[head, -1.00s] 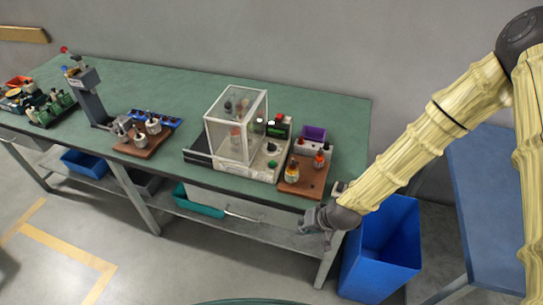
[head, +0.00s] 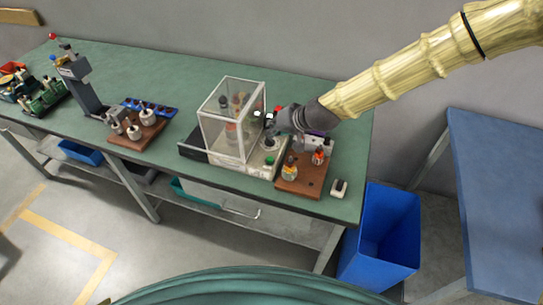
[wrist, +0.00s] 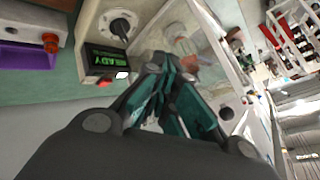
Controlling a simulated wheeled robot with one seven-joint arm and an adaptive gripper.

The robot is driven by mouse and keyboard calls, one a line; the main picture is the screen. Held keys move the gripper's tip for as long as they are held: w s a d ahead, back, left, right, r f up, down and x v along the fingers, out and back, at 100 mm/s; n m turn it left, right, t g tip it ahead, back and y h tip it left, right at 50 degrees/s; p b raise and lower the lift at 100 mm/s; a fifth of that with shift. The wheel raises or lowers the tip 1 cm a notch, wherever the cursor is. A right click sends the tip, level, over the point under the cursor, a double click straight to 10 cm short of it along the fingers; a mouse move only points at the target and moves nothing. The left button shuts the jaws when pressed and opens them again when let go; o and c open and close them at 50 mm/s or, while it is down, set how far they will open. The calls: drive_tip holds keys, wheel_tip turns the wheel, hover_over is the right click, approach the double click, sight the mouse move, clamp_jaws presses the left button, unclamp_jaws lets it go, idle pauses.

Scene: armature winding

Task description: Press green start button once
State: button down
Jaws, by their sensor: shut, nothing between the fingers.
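In the head view the winding machine stands on the green bench, with a clear guard box (head: 230,125) on its cream base (head: 250,169). A green button (head: 269,160) sits on the front right of that base. My gripper (head: 270,128) is shut and empty, above the machine beside the guard box, behind and above the green button and apart from it. In the wrist view my gripper (wrist: 160,68) points at the clear guard. A display reading READY (wrist: 105,59), a red button (wrist: 104,82) and a black knob (wrist: 120,27) lie left of it. I cannot make out the green button there.
A brown board (head: 302,184) with orange-topped parts lies right of the machine, and a small white-and-black item (head: 339,188) near the bench edge. A purple box (wrist: 20,57) shows in the wrist view. A blue bin (head: 382,235) stands on the floor at right.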

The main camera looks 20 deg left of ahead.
sight(272, 158)
drive_tip(key=shift+a+f, duration=0.15)
drive_tip(key=shift+a, duration=0.05)
drive_tip(key=shift+f+b, duration=2.5)
drive_tip(key=shift+f, duration=1.85)
drive_tip(key=shift+f, duration=0.2)
drive_tip(key=shift+f+b, duration=0.2)
drive_tip(key=shift+b, duration=0.1)
drive_tip(key=shift+s+d+f+b, duration=0.1)
drive_tip(key=shift+s+f+b, duration=0.2)
drive_tip(key=shift+f, duration=0.2)
drive_tip(key=shift+s+d+f+b, duration=0.1)
drive_tip(key=shift+s+f+b, duration=0.2)
drive_tip(key=shift+f, duration=0.2)
drive_tip(key=shift+r, duration=0.1)
drive_tip(key=shift+w+r+p, duration=0.35)
drive_tip(key=shift+w+r, duration=0.05)
drive_tip(key=shift+r, duration=0.2)
